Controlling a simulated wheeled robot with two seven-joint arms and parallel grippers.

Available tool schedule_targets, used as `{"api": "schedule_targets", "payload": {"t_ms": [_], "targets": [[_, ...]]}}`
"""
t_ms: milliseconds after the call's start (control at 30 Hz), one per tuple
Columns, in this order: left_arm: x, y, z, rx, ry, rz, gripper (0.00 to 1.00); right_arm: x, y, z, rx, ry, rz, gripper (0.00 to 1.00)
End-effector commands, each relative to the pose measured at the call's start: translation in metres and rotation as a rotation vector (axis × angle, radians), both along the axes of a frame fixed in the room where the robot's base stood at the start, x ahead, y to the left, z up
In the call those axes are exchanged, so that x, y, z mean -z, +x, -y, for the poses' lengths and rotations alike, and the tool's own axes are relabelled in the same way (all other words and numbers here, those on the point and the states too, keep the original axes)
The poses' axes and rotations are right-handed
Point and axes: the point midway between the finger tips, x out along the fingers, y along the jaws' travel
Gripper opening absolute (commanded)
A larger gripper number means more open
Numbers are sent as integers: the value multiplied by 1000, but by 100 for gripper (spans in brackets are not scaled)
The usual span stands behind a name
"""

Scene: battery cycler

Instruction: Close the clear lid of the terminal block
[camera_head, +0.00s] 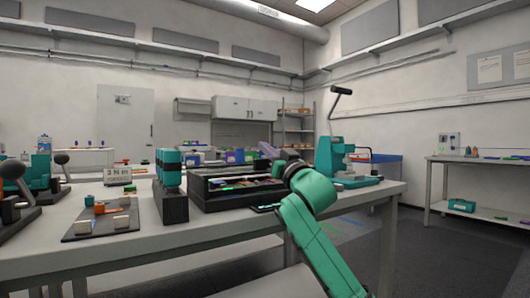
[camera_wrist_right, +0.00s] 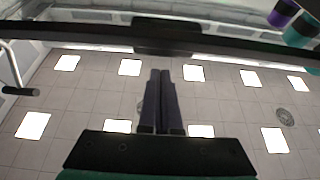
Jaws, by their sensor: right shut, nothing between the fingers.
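My right gripper (camera_wrist_right: 160,72) is shut and empty in the right wrist view, with its two dark fingers side by side. In the head view my green right arm reaches in from below to the right end of a long black case (camera_head: 233,203), and its wrist hides part of that end. The case is open at the top, with green, purple and light parts inside. I cannot make out the terminal block or its clear lid for sure. A dark bar (camera_wrist_right: 60,32) crosses the top of the wrist view, beyond the fingertips. My left gripper is not in view.
On the bench (camera_head: 230,225), a teal and black unit (camera_head: 172,190) stands left of the case. A dark tray (camera_head: 100,226) with small blocks lies further left. A teal lever press (camera_head: 335,160) stands to the right. The front bench edge is mostly clear.

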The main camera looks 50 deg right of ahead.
Motion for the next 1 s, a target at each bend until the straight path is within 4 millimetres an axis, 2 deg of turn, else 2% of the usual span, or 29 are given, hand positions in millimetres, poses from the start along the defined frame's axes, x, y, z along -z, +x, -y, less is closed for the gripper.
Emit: {"api": "schedule_targets", "payload": {"t_ms": [200, 767, 1000], "targets": [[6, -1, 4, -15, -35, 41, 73, 7, -2, -1, -2, 0, -1, 0], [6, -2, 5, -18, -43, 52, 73, 8, -2, -1, -1, 1, -2, 0], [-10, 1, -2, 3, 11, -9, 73, -6, 1, 1, -1, 2, -1, 0]]}}
